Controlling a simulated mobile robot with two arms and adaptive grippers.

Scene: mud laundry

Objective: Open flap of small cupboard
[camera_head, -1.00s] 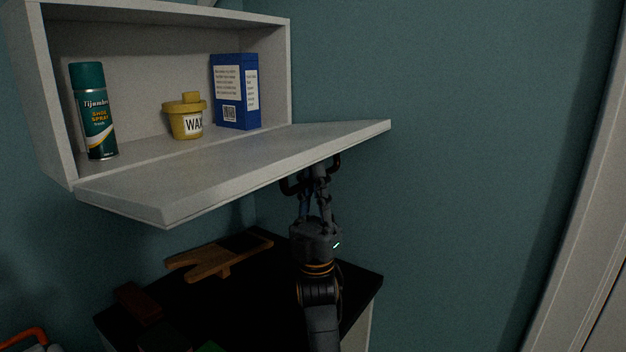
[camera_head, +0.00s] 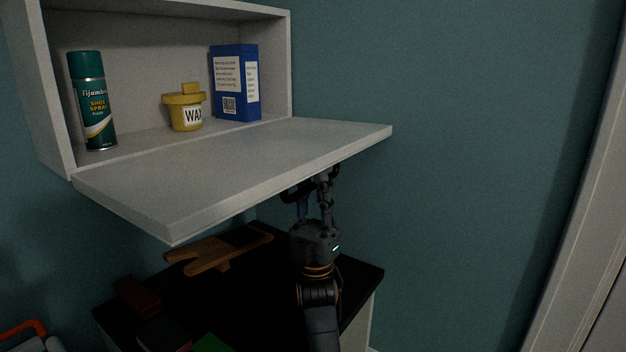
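The small white cupboard (camera_head: 46,90) hangs on the wall at upper left. Its flap (camera_head: 240,175) is hinged along the bottom and swung out and down, a little below level, so the inside is exposed. One gripper (camera_head: 313,190), which I take to be my right, reaches up from below under the flap's front edge, right of its middle. A dark curved handle (camera_head: 290,194) shows at its fingers under the flap. The fingertips are partly hidden by the flap and dark against the handle, so their grip is unclear. My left gripper is out of view.
Inside the cupboard stand a green spray can (camera_head: 92,100), a yellow wax tub (camera_head: 184,110) and a blue box (camera_head: 235,82). Below is a dark-topped cabinet (camera_head: 350,278) with a wooden boot jack (camera_head: 215,252) and a brown block (camera_head: 137,296). The wall to the right is bare.

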